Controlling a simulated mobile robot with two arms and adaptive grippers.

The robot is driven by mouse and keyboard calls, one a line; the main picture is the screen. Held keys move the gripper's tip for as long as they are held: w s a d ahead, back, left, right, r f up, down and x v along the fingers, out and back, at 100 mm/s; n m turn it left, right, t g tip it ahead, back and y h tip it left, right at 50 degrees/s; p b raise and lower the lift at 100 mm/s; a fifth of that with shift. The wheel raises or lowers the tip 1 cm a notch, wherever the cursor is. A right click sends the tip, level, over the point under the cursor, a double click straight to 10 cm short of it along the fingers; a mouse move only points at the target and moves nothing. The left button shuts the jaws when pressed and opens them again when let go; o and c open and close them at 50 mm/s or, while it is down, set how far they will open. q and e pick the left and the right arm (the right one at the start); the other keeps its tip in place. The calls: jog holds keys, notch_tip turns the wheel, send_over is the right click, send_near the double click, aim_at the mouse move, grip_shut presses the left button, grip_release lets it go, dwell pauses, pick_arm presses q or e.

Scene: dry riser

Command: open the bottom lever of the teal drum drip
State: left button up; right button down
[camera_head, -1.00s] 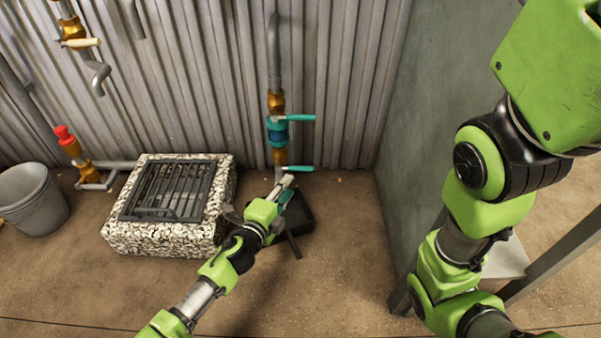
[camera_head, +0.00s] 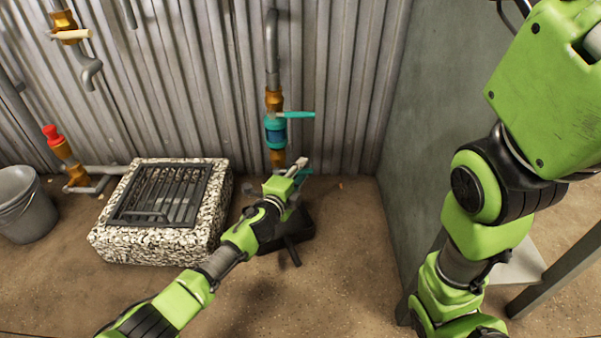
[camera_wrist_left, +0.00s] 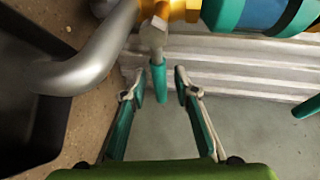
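The teal drum drip (camera_head: 275,132) is a vertical pipe fitting with a blue band and brass ends, on the corrugated wall. Its upper teal lever (camera_head: 297,114) points right. The bottom lever (camera_wrist_left: 158,80) shows in the left wrist view as a teal handle on a grey stem below the brass part. My left gripper (camera_wrist_left: 156,92) is open there, one finger on each side of the handle's tip, with gaps visible. In the head view my left gripper (camera_head: 298,172) largely hides the bottom lever. My right gripper is out of view.
A black tray (camera_head: 300,230) sits on the floor below the pipe. A stone-rimmed grate (camera_head: 105,240) and a grey bucket (camera_head: 27,210) stand left. A red-topped valve (camera_head: 53,135) is behind them. A grey side wall (camera_head: 420,140) closes off the right.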

pick_arm(q)
grip_shut()
jog(key=shift+n+b, duration=0.3)
jog(key=shift+b, duration=0.15)
jog(key=shift+r+n+t+h+b, duration=0.3)
jog(key=shift+r+n+b, duration=0.1)
jog(key=shift+n, duration=0.1)
jog(key=shift+a+r+n+t+h+b, duration=0.15)
jog(key=shift+r+n+b, duration=0.1)
jog(key=shift+r+n, duration=0.15)
jog(key=shift+a+r+n+t+h+b, duration=0.1)
jog(key=shift+r+n+t+h+b, duration=0.15)
jog(key=shift+n, duration=0.25)
jog(key=shift+a+r+n, duration=0.2)
jog(key=shift+r+n, duration=0.35)
jog(key=shift+n, duration=0.15)
